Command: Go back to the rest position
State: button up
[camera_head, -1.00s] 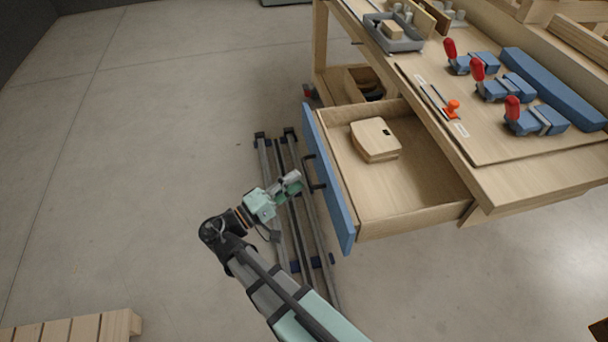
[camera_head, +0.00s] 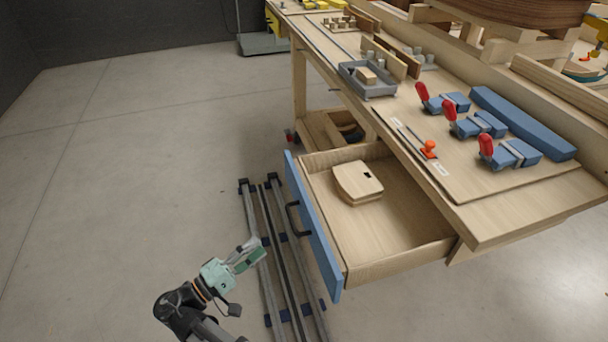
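My gripper (camera_head: 254,252) is at the lower middle of the head view, to the left of the open drawer's blue front and above the floor rails. It is apart from the drawer handle (camera_head: 293,218). Its fingers are small and seen at an angle, so I cannot tell whether they are open or shut. I see nothing held in it. The drawer (camera_head: 400,252) is pulled out from the workbench, with a wooden piece (camera_head: 357,183) with a dark slot lying inside.
The workbench (camera_head: 520,220) carries red-handled clamps (camera_head: 463,122), a blue block (camera_head: 522,122) and a grey tray (camera_head: 367,80). Dark rails (camera_head: 268,250) lie on the floor beside the drawer. The floor to the left (camera_head: 110,180) is clear.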

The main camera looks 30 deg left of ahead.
jog(key=w+d+f+n+g+y, duration=0.1)
jog(key=d+f+g, duration=0.15)
jog(key=f, duration=0.45)
jog(key=w+d+f+n+g+y, duration=0.1)
jog(key=w+d+f+n+g, duration=0.15)
jog(key=f, duration=0.45)
jog(key=w+d+f+m+g, duration=0.2)
jog(key=d+f+m+g, duration=0.2)
jog(key=d+f+g, duration=0.85)
jog(key=s+d+f+m+g+y, duration=0.2)
jog(key=s+d+f+m, duration=0.2)
jog(key=d, duration=0.6)
jog(key=s+d+f+m+g+y+p, duration=0.1)
jog(key=s+d+f+m, duration=0.4)
jog(key=d, duration=0.6)
jog(key=s+d+f+m+g+y+p, duration=0.1)
jog(key=s+d+f+m+g, duration=0.3)
jog(key=d, duration=0.7)
jog(key=s+f+y, duration=0.1)
jog(key=s+f, duration=0.1)
jog(key=s, duration=0.1)
jog(key=shift+s+m+g+y, duration=0.15)
jog(key=shift+m+g+y, duration=0.2)
jog(key=shift+y, duration=0.05)
